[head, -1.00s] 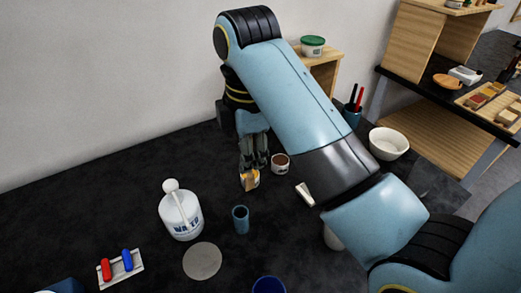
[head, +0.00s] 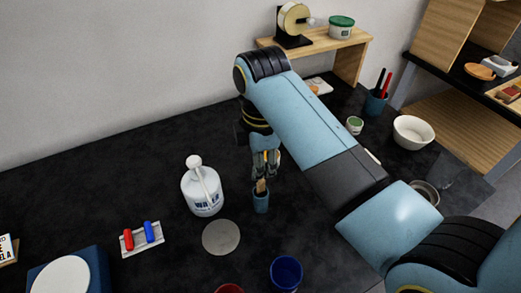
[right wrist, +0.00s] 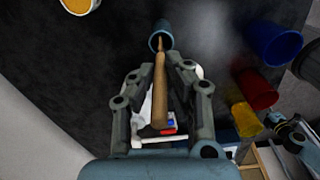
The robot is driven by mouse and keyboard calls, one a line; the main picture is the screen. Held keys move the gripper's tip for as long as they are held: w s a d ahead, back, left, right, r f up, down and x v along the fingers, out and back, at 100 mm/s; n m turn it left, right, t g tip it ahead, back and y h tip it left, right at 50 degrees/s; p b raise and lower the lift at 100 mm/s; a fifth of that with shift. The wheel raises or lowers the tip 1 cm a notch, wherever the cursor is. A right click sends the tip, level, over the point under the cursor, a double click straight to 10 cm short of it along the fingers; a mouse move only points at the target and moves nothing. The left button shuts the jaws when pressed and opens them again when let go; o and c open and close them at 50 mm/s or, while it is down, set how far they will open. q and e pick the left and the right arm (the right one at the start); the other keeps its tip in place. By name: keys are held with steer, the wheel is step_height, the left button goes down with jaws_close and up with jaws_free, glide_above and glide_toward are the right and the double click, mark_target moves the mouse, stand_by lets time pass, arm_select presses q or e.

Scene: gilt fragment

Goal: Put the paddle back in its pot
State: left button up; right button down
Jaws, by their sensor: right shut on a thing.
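The paddle (right wrist: 160,90) is a slim light-wood stick. My right gripper (head: 265,162) is shut on it, with its fingers on both sides of the handle in the right wrist view (right wrist: 160,88). The pot (head: 261,202) is a small teal cup standing on the dark table. The paddle points down into the pot's mouth, directly below the gripper; how deep its end sits is hidden. The pot also shows in the right wrist view (right wrist: 162,30). What seems to be my left gripper (right wrist: 284,125) is small at the right wrist view's lower right, its fingers unclear.
A white bottle (head: 203,192) stands close left of the pot. A grey disc (head: 221,238) lies in front. A blue cup (head: 286,273) is nearer, and a rack with red and blue pieces (head: 142,239) is left. A white bowl (head: 413,132) stands right.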

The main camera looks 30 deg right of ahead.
mark_target(261, 182)
step_height(261, 182, down, 3)
steer(key=shift+f, duration=0.2)
arm_select(q)
steer(key=shift+s+d, duration=0.2)
steer(key=shift+s, duration=0.5)
arm_select(e)
steer(key=shift+f, duration=1.05)
steer(key=c, duration=1.3)
jaws_free()
arm_select(q)
steer(key=shift+w, duration=0.1)
arm_select(e)
steer(key=shift+o, duration=0.2)
steer(key=shift+s, duration=0.1)
